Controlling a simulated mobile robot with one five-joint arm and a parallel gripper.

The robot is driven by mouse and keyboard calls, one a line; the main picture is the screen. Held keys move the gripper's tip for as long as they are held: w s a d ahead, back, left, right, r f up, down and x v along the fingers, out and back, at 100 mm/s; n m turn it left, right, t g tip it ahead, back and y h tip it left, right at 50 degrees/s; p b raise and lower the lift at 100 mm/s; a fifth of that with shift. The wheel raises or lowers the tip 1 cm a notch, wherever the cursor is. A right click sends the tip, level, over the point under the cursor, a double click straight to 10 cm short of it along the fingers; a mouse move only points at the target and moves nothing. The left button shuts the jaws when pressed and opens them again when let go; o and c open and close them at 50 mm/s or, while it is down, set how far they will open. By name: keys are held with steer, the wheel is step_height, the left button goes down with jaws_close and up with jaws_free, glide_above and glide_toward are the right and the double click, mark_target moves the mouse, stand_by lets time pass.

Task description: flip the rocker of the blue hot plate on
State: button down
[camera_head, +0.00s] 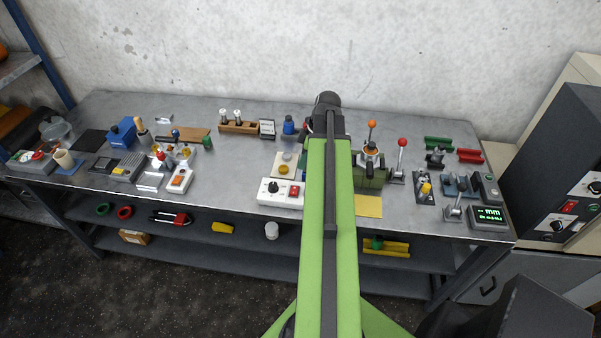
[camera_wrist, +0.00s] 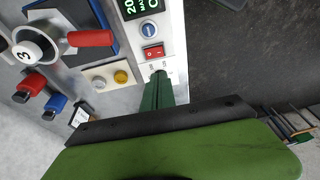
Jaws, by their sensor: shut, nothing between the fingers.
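In the wrist view a pale control panel (camera_wrist: 138,42) carries a lit display (camera_wrist: 140,6), a round blue knob (camera_wrist: 149,30) and a red rocker (camera_wrist: 152,52) with white marks. A dark plate with a blue edge (camera_wrist: 104,18) lies left of it, seemingly the blue hot plate. Which way the rocker is tipped I cannot tell. My gripper (camera_wrist: 160,76) is shut and empty, its green fingers ending just below the rocker in the picture; contact is unclear.
A white-capped part with a red handle (camera_wrist: 92,38) stands close left of the panel. A box with white and yellow buttons (camera_wrist: 110,76) lies nearby.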

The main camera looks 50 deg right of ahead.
mark_target(293, 193)
steer(key=b+x, duration=0.3)
steer(key=x, duration=0.1)
steer(key=b+x, duration=0.4)
steer(key=s+b+x, duration=0.1)
steer(key=b+x, duration=0.3)
steer(key=shift+d+f, duration=0.15)
steer(key=shift+f, duration=0.1)
steer(key=shift+f+b, duration=0.25)
steer(key=shift+b, duration=0.05)
steer(key=shift+s+a+f+b, duration=0.15)
steer(key=shift+a+f+b, duration=0.1)
steer(key=shift+f+b, duration=0.1)
steer(key=shift+r, duration=0.15)
steer(key=shift+w+d+r+p, duration=0.2)
steer(key=shift+w+d+p, duration=0.2)
steer(key=shift+d, duration=0.35)
